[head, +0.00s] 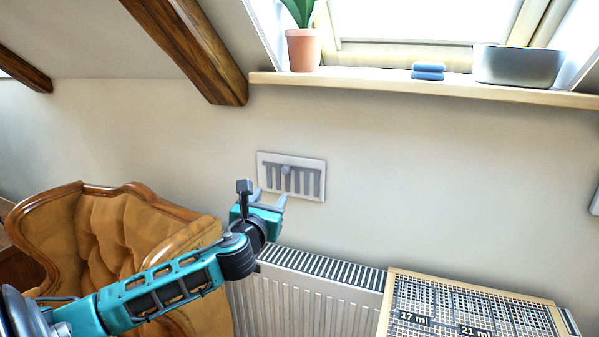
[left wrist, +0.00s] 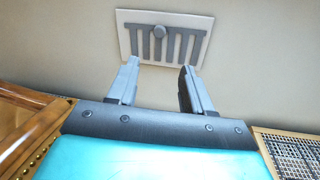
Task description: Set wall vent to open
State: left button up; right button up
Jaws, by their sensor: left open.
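My left gripper (head: 271,196) is open and empty, just below and in front of the vent. In the left wrist view, its two fingers (left wrist: 158,80) point up toward the vent's lower edge, apart from the knob. My right gripper is not in view.
A white radiator (head: 300,290) stands below the vent, with a gridded box-like cover (head: 470,310) to its right. A tan tufted armchair (head: 120,235) is at left. A window sill (head: 380,87) above holds a potted plant (head: 303,48), blue folded items and a grey bin.

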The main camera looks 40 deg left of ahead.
aim_at(285, 172)
pick_arm(q)
jog(key=x, duration=1.3)
jog(key=shift+r+b, duration=0.4)
grip_shut()
jog(key=shift+a, duration=0.1)
